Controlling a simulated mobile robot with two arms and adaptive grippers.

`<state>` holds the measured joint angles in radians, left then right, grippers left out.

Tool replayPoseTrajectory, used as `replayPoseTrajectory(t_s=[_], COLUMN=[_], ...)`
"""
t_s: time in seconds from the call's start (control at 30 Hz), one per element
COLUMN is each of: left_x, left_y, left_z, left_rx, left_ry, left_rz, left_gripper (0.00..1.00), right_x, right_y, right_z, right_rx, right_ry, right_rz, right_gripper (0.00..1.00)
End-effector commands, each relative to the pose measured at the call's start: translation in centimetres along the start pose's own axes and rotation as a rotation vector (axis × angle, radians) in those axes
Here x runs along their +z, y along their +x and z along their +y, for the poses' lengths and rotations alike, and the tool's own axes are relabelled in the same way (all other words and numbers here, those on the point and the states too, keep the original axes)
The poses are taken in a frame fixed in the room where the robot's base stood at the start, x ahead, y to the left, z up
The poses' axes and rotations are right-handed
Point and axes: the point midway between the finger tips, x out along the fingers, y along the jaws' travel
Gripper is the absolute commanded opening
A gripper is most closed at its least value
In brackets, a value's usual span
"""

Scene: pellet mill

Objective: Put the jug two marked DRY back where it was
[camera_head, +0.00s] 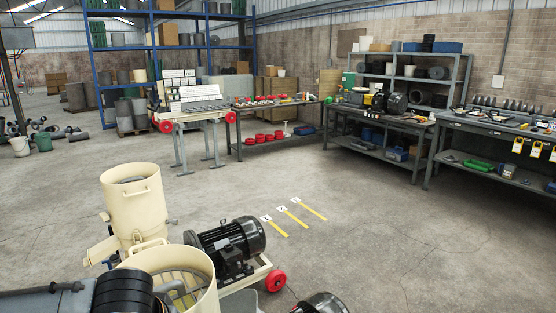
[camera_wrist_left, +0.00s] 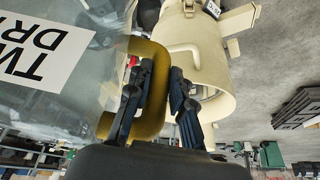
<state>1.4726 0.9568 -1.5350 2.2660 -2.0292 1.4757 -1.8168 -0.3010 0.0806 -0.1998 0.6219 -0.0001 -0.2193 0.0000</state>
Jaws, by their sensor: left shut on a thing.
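The jug (camera_wrist_left: 75,105) is large, clear and greyish, at the left of the left wrist view. Its white label (camera_wrist_left: 40,50) is cut off by the picture edge and reads "TW" and "DR" at a slant. It has an ochre handle (camera_wrist_left: 150,122). My left gripper (camera_wrist_left: 161,72) is shut on this handle, with a dark finger on each side of it. The jug and the left gripper's fingers cannot be made out in the head view. My right gripper is in neither view.
Two cream pellet machines (camera_head: 134,205) with open round tops stand close in front, beside a black motor (camera_head: 232,238) on a red-wheeled frame. Yellow floor strips (camera_head: 292,215) with small tags lie beyond. Workbenches (camera_head: 375,125) line the back and right. The floor between is clear.

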Motion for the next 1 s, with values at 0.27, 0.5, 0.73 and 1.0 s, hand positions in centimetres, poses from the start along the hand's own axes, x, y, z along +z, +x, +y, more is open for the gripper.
replayPoseTrajectory(t_s=[0.27, 0.5, 0.73, 1.0], left_x=[1.6, 1.6, 1.7, 1.6], left_y=[4.0, 4.0, 4.1, 4.0], left_z=[0.0, 0.0, 0.1, 0.0], left_rx=[-0.001, -0.001, -0.001, -0.001], left_ry=[-0.002, -0.003, -0.002, -0.002], left_rz=[0.002, 0.002, 0.0, 0.001], left_gripper=[0.0, 0.0, 0.0, 0.0], right_x=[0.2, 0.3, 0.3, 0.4], right_y=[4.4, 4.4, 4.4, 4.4], right_z=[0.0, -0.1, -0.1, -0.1], right_rx=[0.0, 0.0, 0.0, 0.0], right_ry=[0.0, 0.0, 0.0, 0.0], right_rz=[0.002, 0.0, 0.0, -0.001], right_gripper=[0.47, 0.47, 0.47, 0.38])
